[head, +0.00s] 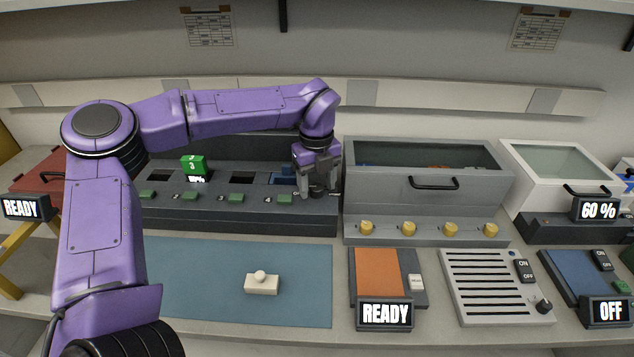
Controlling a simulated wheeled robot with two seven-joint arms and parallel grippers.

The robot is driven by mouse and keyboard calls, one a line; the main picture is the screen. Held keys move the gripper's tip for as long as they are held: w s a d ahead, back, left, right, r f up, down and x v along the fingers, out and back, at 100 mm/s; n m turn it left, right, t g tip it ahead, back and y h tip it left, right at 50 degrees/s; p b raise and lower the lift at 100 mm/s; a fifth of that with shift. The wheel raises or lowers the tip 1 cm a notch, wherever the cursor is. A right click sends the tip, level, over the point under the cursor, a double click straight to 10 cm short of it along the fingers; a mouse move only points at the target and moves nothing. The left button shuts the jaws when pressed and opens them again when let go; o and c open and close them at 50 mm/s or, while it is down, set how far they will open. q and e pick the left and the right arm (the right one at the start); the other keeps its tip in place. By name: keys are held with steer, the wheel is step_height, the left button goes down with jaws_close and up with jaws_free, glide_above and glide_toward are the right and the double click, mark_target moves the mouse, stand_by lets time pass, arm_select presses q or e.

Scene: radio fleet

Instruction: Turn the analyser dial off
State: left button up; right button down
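The dark grey unit with numbered slots (180,213) at the back centre seems to be the analyser; no label names it. A dark round knob (317,191), apparently its dial, is at its right end. White lettering beside the knob is partly covered, so I cannot read its setting. My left gripper (317,187) points down over the knob, with its fingers apart on either side of it. I see no clear contact between fingers and knob. My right gripper is not in view.
A green battery (194,164) stands in one slot. A grey lidded box (424,188) with yellow knobs stands close right of my gripper. A blue mat (200,275) in front holds a small white block (261,283). A grilled panel (488,280) has another black knob (543,307).

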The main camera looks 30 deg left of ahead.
mark_target(317, 187)
arm_select(q)
step_height(317, 187, up, 10)
steer(key=shift+r, duration=0.25)
stand_by(0.6)
